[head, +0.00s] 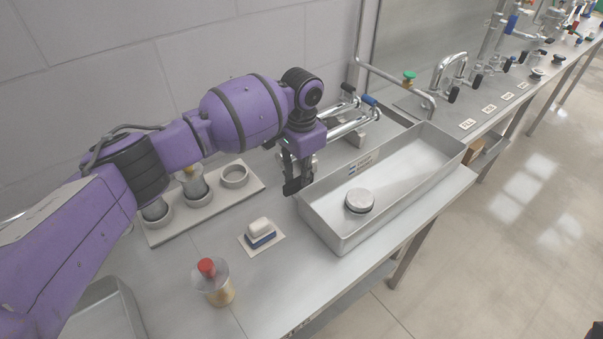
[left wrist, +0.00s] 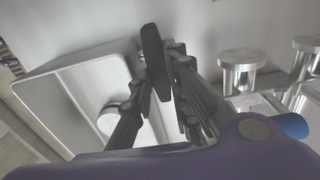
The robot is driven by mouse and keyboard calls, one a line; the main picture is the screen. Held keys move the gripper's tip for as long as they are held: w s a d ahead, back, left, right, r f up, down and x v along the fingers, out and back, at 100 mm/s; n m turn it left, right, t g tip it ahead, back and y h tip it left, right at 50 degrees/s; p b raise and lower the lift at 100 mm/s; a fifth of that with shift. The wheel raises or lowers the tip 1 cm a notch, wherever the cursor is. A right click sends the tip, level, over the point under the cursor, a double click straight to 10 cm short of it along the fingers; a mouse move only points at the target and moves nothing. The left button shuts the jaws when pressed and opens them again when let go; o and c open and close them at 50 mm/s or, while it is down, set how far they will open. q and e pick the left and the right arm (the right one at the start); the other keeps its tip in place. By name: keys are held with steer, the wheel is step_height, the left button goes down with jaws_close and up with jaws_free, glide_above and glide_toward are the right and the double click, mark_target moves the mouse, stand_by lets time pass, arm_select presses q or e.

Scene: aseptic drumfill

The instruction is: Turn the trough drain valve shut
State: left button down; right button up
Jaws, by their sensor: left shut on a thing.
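The long metal trough (head: 345,238) stands on the steel bench, with a round metal disc (head: 359,200) on its floor. My left gripper (head: 293,178) points down just outside the trough's near left end. In the left wrist view the gripper (left wrist: 160,72) is shut on a flat black handle (left wrist: 153,55), which I take to be the drain valve handle. The trough (left wrist: 75,85) lies to the left of the fingers there. The valve body is hidden behind the gripper in the head view, so I cannot tell how far it is turned. My right gripper is not in view.
A pale board (head: 212,209) with ring holders lies left of the trough. A white-and-blue block (head: 261,232) and a red-topped jar (head: 213,280) stand nearer. Pipes with a black and a blue handle (head: 370,100) run behind the trough. The floor at right is clear.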

arm_select(q)
steer(key=c, duration=1.7)
jaws_free()
steer(key=shift+r, duration=4.05)
steer(key=shift+f, duration=0.1)
